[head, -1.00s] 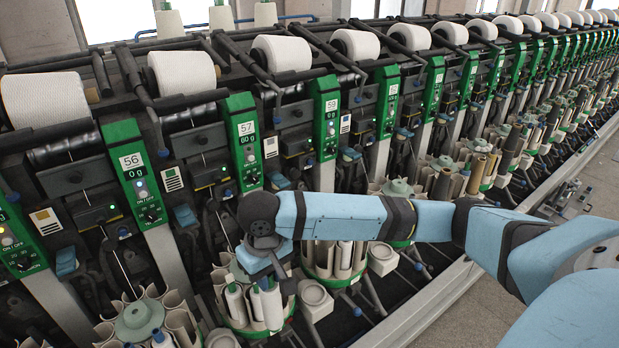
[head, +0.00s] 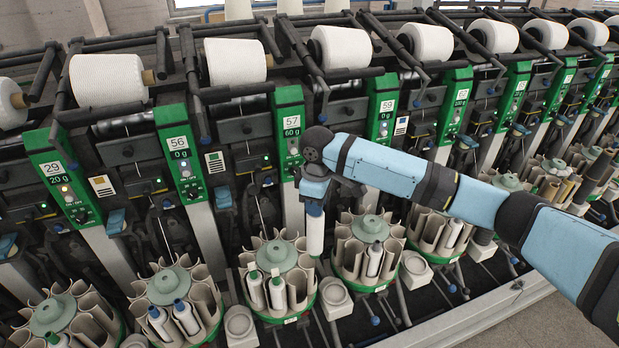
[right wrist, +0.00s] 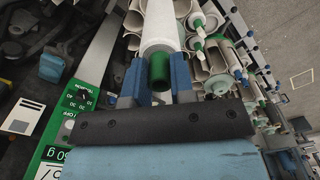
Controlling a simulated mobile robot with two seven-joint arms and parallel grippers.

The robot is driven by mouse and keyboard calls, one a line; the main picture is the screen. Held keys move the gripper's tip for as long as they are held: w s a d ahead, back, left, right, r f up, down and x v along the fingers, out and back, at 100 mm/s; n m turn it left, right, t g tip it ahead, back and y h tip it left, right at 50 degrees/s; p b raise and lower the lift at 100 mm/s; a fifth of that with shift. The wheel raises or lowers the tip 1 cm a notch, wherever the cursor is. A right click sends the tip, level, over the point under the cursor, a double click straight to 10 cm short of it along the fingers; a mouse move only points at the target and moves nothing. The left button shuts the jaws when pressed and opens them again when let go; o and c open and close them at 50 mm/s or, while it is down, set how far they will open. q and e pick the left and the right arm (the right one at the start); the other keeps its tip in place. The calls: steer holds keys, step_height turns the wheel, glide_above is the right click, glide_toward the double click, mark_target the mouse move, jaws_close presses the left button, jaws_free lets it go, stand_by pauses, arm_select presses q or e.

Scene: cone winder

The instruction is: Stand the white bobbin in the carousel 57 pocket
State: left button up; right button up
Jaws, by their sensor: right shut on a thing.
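My right gripper (head: 314,205) is shut on the white bobbin (head: 315,236), which hangs nearly upright below it in the head view. In the right wrist view, the white bobbin (right wrist: 158,25) with its green end sits between the blue fingers (right wrist: 157,82). The carousel 57 (head: 275,255) stands below the green panel marked 57 (head: 289,130). Two bobbins with coloured tips stand in its front pockets. The held bobbin is to the right of this carousel's hub, in front of the gap towards the neighbouring carousel. Its height above the pockets is hard to tell. My left gripper is not in view.
The carousel under panel 59 (head: 370,229) is close on the right and holds a white bobbin. The carousel under panel 56 (head: 170,287) is on the left with two bobbins. Green panels and grey posts stand close behind my gripper. A pale floor lies at the lower right.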

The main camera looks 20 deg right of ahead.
steer(key=w+f+n+b, duration=0.1)
steer(key=b, duration=0.1)
steer(key=w+a+f+n+b, duration=0.1)
steer(key=w+b, duration=0.1)
steer(key=shift+w+n, duration=0.15)
steer(key=shift+n, duration=0.25)
stand_by(0.4)
steer(key=shift+p, duration=0.35)
steer(key=shift+p, duration=0.4)
stand_by(0.5)
